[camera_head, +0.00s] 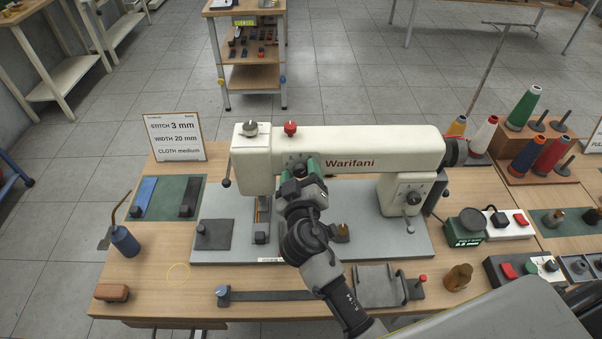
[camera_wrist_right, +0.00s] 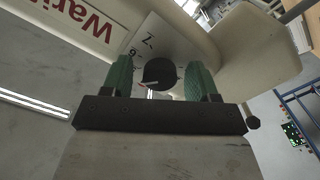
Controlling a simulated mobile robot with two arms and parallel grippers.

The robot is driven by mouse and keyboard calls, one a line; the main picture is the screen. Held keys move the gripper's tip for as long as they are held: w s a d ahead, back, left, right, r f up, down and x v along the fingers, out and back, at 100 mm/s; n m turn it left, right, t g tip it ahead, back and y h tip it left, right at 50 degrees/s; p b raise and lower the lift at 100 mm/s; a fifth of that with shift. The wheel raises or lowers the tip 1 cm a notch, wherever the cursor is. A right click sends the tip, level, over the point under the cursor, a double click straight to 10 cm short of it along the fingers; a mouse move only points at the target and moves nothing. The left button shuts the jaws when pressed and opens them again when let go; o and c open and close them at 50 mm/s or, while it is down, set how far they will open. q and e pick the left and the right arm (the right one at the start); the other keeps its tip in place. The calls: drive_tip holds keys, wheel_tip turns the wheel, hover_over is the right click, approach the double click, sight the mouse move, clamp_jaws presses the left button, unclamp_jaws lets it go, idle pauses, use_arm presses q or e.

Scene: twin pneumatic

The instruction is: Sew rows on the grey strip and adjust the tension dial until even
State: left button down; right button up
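The cream Warifani sewing machine (camera_head: 345,150) stands on a grey bed plate (camera_head: 365,235). Its tension dial is a dark round knob (camera_wrist_right: 160,73) on a numbered plate (camera_wrist_right: 148,45) in the right wrist view. My right gripper (camera_wrist_right: 160,78) has its green fingers on either side of the dial, with a gap visible on both sides. In the head view my right gripper (camera_head: 308,176) is at the machine head and hides the dial. A dark strip (camera_head: 190,197) lies on a green mat beside a blue strip (camera_head: 146,191); I cannot tell which piece is the grey strip. My left gripper is out of view.
A sign (camera_head: 175,137) reads stitch 3 mm, width 20 mm, cloth medium. A blue oil can (camera_head: 125,241) stands at the left. Thread spools (camera_head: 525,108) and a switch box (camera_head: 509,224) are at the right. A long dark lever (camera_head: 270,295) lies along the front.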

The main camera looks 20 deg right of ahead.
drive_tip(key=shift+s+f, duration=0.1)
drive_tip(key=shift+s, duration=0.1)
drive_tip(key=b+v, duration=0.4)
drive_tip(key=v, duration=0.6)
drive_tip(key=shift+s, duration=0.2)
drive_tip(key=shift+a, duration=0.1)
